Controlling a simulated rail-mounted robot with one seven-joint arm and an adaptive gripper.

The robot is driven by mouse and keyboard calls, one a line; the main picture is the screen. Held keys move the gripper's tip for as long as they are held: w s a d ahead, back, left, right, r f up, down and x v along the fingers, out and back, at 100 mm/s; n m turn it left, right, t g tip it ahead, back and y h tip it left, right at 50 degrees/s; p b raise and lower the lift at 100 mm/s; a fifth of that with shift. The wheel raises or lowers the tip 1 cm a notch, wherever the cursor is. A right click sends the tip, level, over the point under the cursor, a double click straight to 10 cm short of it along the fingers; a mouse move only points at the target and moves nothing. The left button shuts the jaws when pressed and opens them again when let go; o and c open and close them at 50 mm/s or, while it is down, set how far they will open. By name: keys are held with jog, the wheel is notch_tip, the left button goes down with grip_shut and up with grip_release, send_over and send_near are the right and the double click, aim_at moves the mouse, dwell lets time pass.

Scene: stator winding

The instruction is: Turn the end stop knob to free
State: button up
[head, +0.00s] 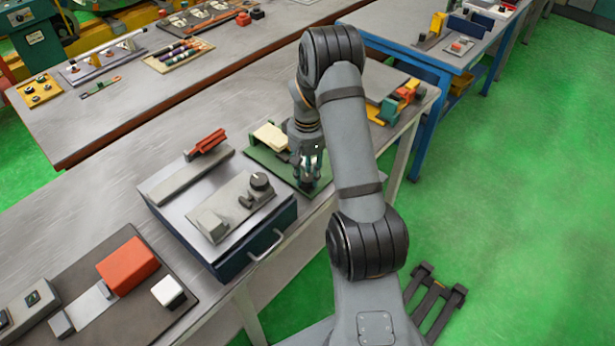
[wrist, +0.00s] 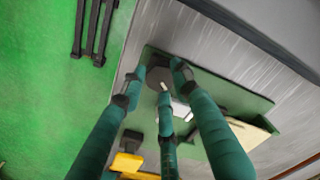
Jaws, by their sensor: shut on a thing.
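My gripper (head: 308,168) points down at the near end of a green board (head: 323,183) on the bench. It is shut on a dark round knob (head: 308,186), mostly hidden under the fingers in the head view. In the wrist view, the green fingers of my gripper (wrist: 158,76) close around the same dark knob (wrist: 154,77) on the green board (wrist: 240,98). A pale pointed piece shows beside the knob there. The fingers hide any markings, so the setting cannot be read.
A cream block (head: 270,137) lies on the board's far part. Colourful parts (head: 404,93) stand to the right.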

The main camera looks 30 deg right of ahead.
aim_at(307, 177)
jog(key=n, duration=0.3)
jog(key=shift+w+n+b, duration=0.15)
jog(key=shift+n+b, duration=0.15)
jog(key=shift+b, duration=0.1)
jog(key=shift+n, duration=1.8)
jog(key=o, duration=1.2)
jog(key=shift+c, duration=0.2)
notch_tip(307, 177, up, 12)
